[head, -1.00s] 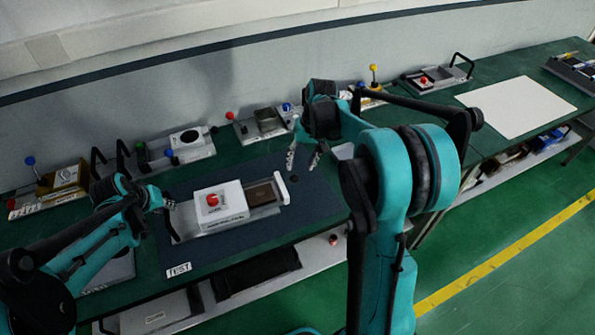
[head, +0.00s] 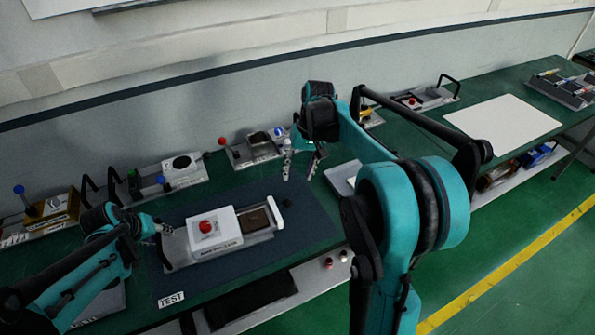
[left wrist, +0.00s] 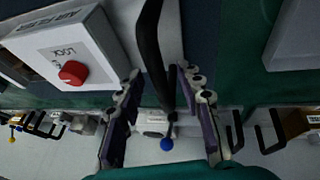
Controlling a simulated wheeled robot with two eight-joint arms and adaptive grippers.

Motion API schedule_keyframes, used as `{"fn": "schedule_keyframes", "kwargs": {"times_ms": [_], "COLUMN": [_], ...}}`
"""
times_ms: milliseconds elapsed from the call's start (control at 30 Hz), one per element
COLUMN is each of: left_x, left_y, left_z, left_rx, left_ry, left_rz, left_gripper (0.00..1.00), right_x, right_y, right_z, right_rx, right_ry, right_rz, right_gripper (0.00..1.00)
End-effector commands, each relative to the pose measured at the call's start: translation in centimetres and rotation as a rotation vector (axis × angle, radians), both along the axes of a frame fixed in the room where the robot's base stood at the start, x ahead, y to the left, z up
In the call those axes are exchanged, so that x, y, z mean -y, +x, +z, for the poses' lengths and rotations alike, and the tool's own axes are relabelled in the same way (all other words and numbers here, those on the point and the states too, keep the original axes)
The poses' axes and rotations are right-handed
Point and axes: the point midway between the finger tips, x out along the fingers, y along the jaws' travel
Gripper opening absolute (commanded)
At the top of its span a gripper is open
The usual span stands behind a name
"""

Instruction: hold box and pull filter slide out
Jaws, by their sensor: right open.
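The white box (head: 214,230) with a red knob sits on a grey base on the dark mat; it also shows in the left wrist view (left wrist: 88,42). The filter slide (head: 256,219), with a brown panel and a white end plate (head: 272,205), lies right of the box. My left gripper (head: 160,230) is at the base's left end. In the left wrist view its fingers (left wrist: 164,100) are apart, with a black bar handle (left wrist: 153,45) between them; contact is not clear. My right gripper (head: 302,178) is open and empty, above and behind the end plate.
Several other fixtures line the back wall, including one with a blue knob (head: 182,168) and one with a red knob (head: 255,149). A white sheet (head: 502,108) lies on the table at right.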

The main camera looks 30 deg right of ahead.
Motion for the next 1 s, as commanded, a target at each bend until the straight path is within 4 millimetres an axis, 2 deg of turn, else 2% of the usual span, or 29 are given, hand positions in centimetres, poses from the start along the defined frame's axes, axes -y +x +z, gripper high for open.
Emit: {"fn": "schedule_keyframes", "kwargs": {"times_ms": [133,233,500,700,833,1000], "left_x": [-0.1,-0.3,-1.5,-2.2,-2.4,-2.4], "left_y": [-0.1,-0.5,-2.7,-3.9,-4.3,-4.5], "left_z": [0.3,1.3,6.5,9.6,10.6,10.9], "left_rx": [0.000,0.000,0.000,-0.001,-0.001,0.000], "left_ry": [0.000,0.000,-0.001,0.001,0.000,0.000], "left_rz": [0.000,0.001,0.002,0.001,0.001,0.000], "left_gripper": [0.37,0.37,0.37,0.37,0.37,0.37], "right_x": [0.0,0.0,0.0,0.0,0.0,0.0], "right_y": [0.0,0.0,0.0,0.0,0.0,0.0], "right_z": [0.0,0.0,0.0,0.0,0.0,0.0], "right_rx": [0.000,0.000,0.000,0.000,0.000,0.001], "right_ry": [0.000,0.000,0.000,0.000,0.000,0.000], "right_rz": [0.000,0.000,0.000,0.000,0.000,0.000], "right_gripper": [0.47,0.47,0.47,0.47,0.47,0.47]}}
